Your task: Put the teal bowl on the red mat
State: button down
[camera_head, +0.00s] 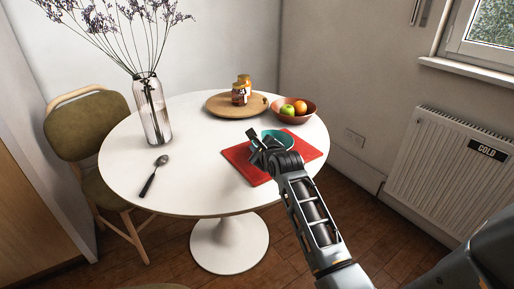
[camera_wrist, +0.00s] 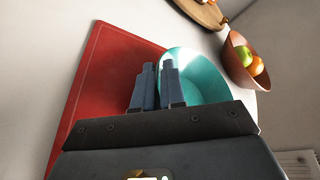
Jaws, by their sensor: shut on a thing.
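The teal bowl (camera_head: 283,137) is over the far part of the red mat (camera_head: 238,161) on the round white table. In the wrist view the bowl (camera_wrist: 208,77) is upright and overlaps the right side of the mat (camera_wrist: 105,72). My gripper (camera_head: 262,147) is at the bowl's near left side. In the wrist view my gripper (camera_wrist: 158,75) is shut on the bowl's rim, with its two fingers close together. I cannot tell whether the bowl's base touches the mat. My gripper and arm hide part of the bowl and mat.
A brown bowl (camera_head: 303,117) with fruit stands close behind the teal bowl. A round wooden board (camera_head: 217,106) with jars (camera_head: 239,94) is at the back. A glass vase (camera_head: 152,115) and a spoon (camera_head: 152,177) are at the left. The table's front middle (camera_head: 195,192) is clear.

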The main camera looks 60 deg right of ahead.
jog(key=shift+f, duration=0.1)
jog(key=c, duration=1.2)
grip_release()
